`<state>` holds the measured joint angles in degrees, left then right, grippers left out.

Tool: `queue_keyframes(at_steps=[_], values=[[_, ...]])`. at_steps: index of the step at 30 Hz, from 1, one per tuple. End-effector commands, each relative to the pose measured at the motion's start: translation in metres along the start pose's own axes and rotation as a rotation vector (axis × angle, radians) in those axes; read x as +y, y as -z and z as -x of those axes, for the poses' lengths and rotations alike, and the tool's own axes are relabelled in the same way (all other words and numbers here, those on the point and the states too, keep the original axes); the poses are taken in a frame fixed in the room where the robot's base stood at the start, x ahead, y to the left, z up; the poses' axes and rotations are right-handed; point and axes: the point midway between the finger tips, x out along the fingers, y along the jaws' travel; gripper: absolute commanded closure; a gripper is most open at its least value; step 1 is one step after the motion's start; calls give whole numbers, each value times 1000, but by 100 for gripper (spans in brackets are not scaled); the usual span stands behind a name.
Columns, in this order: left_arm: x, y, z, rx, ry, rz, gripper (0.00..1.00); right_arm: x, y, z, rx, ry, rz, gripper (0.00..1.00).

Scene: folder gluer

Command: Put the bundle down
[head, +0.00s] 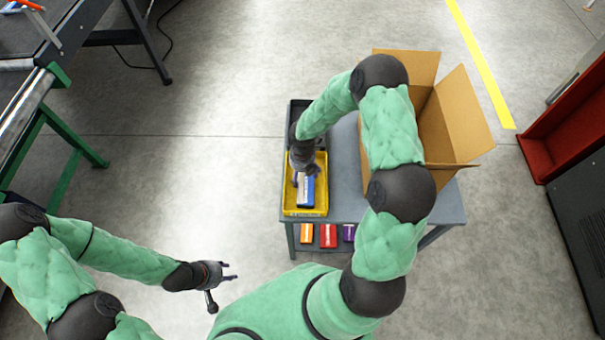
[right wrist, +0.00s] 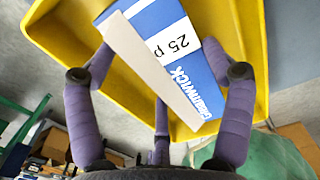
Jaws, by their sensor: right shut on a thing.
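The bundle (head: 307,190) is blue with a white band. In the right wrist view the bundle (right wrist: 205,65) shows "25 p" printed on it. My right gripper (head: 304,172) is shut on the bundle, with its purple fingers around it in the right wrist view. The bundle is within the outline of the yellow tray (head: 291,207) on the grey table. I cannot tell whether it touches the tray's floor. My left gripper (head: 232,271) is open and empty, over the floor left of the table.
A black tray (head: 292,115) sits behind the yellow one. An open cardboard box (head: 446,125) stands on the table (head: 345,180) to the right. Orange, red (head: 328,236) and purple packs lie on the lower shelf. A green-framed machine (head: 55,125) stands at left.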

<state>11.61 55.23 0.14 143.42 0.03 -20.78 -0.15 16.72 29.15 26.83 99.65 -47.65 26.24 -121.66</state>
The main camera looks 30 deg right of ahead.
Motion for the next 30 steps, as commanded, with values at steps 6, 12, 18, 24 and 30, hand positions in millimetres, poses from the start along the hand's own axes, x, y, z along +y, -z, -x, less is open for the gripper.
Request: queue_keyframes(at_steps=[6,12,18,24,30], values=[[0,0,-1,0,0,0,60,0,0,-3,0,0,0,56],[0,0,-1,0,0,0,60,0,0,-2,0,0,0,0],[0,0,-1,0,0,0,60,0,0,-2,0,0,0,0],[2,0,5,0,0,0,60,0,0,10,-1,0,0,0],[8,-1,22,0,0,0,60,0,-1,48,-3,0,1,0]])
